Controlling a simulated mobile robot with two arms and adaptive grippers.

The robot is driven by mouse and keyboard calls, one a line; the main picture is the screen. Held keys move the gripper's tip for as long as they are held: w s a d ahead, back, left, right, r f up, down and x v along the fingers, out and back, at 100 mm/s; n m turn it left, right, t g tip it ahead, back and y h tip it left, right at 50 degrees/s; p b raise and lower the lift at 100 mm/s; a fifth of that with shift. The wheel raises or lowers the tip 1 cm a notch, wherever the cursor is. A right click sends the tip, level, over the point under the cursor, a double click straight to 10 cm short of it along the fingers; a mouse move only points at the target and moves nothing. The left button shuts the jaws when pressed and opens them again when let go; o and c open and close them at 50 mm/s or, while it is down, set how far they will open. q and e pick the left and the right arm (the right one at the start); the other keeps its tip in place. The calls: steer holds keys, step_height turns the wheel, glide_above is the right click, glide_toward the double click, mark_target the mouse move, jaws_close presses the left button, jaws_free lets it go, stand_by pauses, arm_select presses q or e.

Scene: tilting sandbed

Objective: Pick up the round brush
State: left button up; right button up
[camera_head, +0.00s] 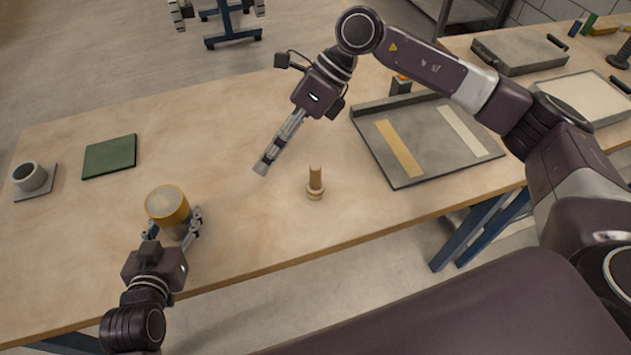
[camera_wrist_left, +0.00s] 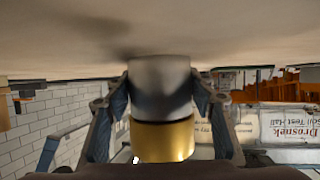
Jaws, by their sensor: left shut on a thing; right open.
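A small upright wooden piece with a stubby handle and wider round foot (camera_head: 315,183) stands on the table's middle; it looks like the round brush, but its bristles cannot be made out. My right gripper (camera_head: 263,166) is open and empty, pointing down above the table to the left of this piece, apart from it. In the left wrist view the cylinder (camera_wrist_left: 160,88) shows a grey body and gold band between the fingers (camera_wrist_left: 160,100).
A grey tray (camera_head: 405,178) with two flat strips lies right of the wooden piece. A green mat (camera_head: 109,157) and a grey cup (camera_head: 30,177) on a small plate lie at left. Shallow boxes (camera_head: 518,48) stand at back right. The table's middle left is clear.

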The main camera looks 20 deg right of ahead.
mark_target(314, 164)
steer(key=d+n+h, duration=0.1)
steer(key=d+h, duration=0.1)
steer(key=d+n+h, duration=0.1)
steer(key=d+h, duration=0.1)
steer(key=h, duration=0.1)
steer(key=d+n+h, duration=0.2)
steer(key=d, duration=0.1)
steer(key=shift+s+d+t, duration=0.1)
steer(key=shift+s+t, duration=0.3)
steer(key=shift+d+f+h, duration=0.1)
steer(key=shift+d+h, duration=0.2)
steer(key=shift+h, duration=0.2)
step_height(314, 164, down, 6)
steer(key=shift+d+f, duration=0.1)
steer(key=shift+f, duration=0.1)
steer(key=f, duration=0.5)
steer(key=shift+s+d+f, duration=0.1)
steer(key=shift+s+d, duration=0.05)
steer(key=shift+d, duration=0.05)
steer(key=c, duration=1.2)
